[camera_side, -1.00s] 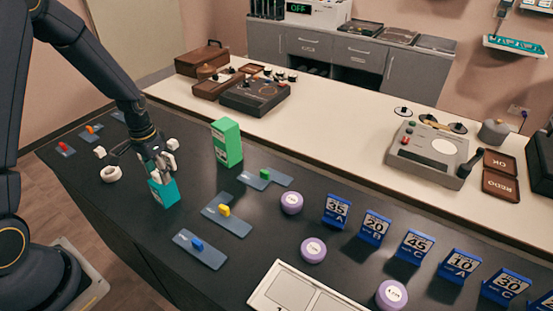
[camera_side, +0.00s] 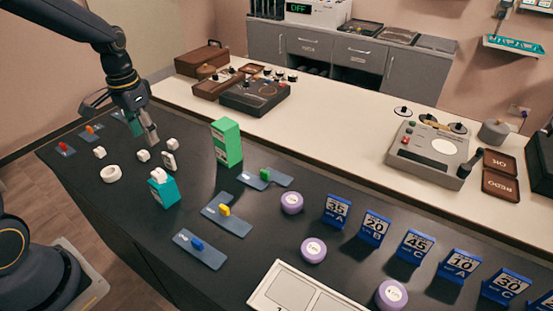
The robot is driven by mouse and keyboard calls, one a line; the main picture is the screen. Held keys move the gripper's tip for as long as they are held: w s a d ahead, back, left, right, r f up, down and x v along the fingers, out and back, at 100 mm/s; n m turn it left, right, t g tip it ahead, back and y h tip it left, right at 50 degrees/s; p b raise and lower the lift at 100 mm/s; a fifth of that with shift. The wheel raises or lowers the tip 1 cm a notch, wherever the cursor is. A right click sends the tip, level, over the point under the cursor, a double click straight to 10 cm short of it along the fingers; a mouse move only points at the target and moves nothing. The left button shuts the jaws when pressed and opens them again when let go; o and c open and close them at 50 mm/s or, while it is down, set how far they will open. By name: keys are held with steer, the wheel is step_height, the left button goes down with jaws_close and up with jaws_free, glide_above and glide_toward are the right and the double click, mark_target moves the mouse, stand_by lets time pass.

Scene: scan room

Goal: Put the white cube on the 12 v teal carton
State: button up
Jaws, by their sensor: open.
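The teal carton (camera_side: 164,192) stands upright on the dark table at left. A white cube (camera_side: 157,175) rests on its top, near the back-left of the top face. My gripper (camera_side: 138,126) is open, above and behind the carton, clear of it and of the cube on it. Other small white pieces lie on the table near it: one (camera_side: 143,155) below the gripper, one (camera_side: 172,143) to its right, and an upright one (camera_side: 168,161) just behind the carton. The carton's voltage label is too small to read.
A taller green carton (camera_side: 227,143) stands to the right. A white ring (camera_side: 110,174) and another white cube (camera_side: 99,152) lie left. Switch plates (camera_side: 227,215), purple discs (camera_side: 291,203) and blue number stands (camera_side: 374,226) fill the front and right. A pale counter (camera_side: 330,130) runs behind.

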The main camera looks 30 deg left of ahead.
steer(key=s+d+r+t, duration=0.5)
steer(key=s+d+r, duration=0.6)
steer(key=s+d, duration=0.1)
steer(key=shift+s+d, duration=0.35)
steer(key=shift+s, duration=0.35)
steer(key=shift+r, duration=0.1)
